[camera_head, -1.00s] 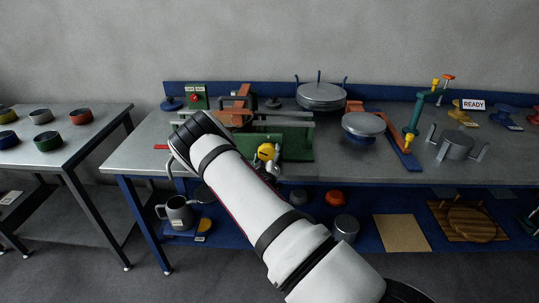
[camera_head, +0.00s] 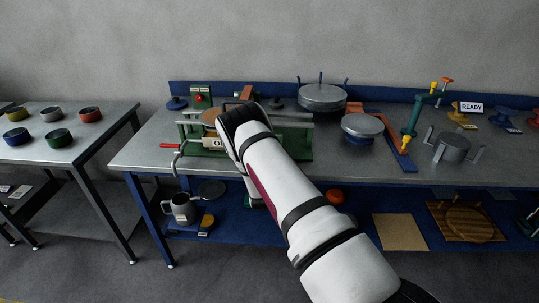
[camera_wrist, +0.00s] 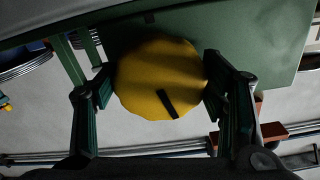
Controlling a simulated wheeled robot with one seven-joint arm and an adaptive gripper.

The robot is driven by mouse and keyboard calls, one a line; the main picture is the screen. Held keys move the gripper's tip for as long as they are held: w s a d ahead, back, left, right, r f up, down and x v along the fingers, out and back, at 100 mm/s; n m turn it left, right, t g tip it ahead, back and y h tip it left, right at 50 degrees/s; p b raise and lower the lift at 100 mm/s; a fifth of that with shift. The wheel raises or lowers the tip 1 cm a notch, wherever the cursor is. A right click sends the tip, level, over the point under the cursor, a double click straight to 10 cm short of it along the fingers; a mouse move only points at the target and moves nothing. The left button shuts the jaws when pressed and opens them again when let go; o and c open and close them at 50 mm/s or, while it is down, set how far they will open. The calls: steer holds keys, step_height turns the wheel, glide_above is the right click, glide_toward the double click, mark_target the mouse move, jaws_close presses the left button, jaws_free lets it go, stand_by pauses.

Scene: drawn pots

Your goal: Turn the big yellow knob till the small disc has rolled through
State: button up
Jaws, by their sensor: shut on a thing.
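The big yellow knob (camera_wrist: 160,78) fills the middle of the wrist view, with a black mark low on its face and the green panel (camera_wrist: 240,40) behind it. My gripper (camera_wrist: 158,88) is shut on the knob, one dark finger on each side. In the head view my arm hides the knob and the gripper. The green machine (camera_head: 294,143) stands at the bench's front edge, partly covered by my arm. A tan rounded piece (camera_head: 209,116) shows at its left; I cannot tell whether it is the small disc.
A round pan (camera_head: 322,97) and a domed grey disc (camera_head: 362,125) stand to the right. A side table (camera_head: 88,136) with several coloured rings is at left.

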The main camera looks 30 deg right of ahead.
steer(key=shift+m, duration=0.9)
steer(key=o, duration=1.1)
steer(key=shift+o, duration=0.2)
steer(key=v, duration=1.2)
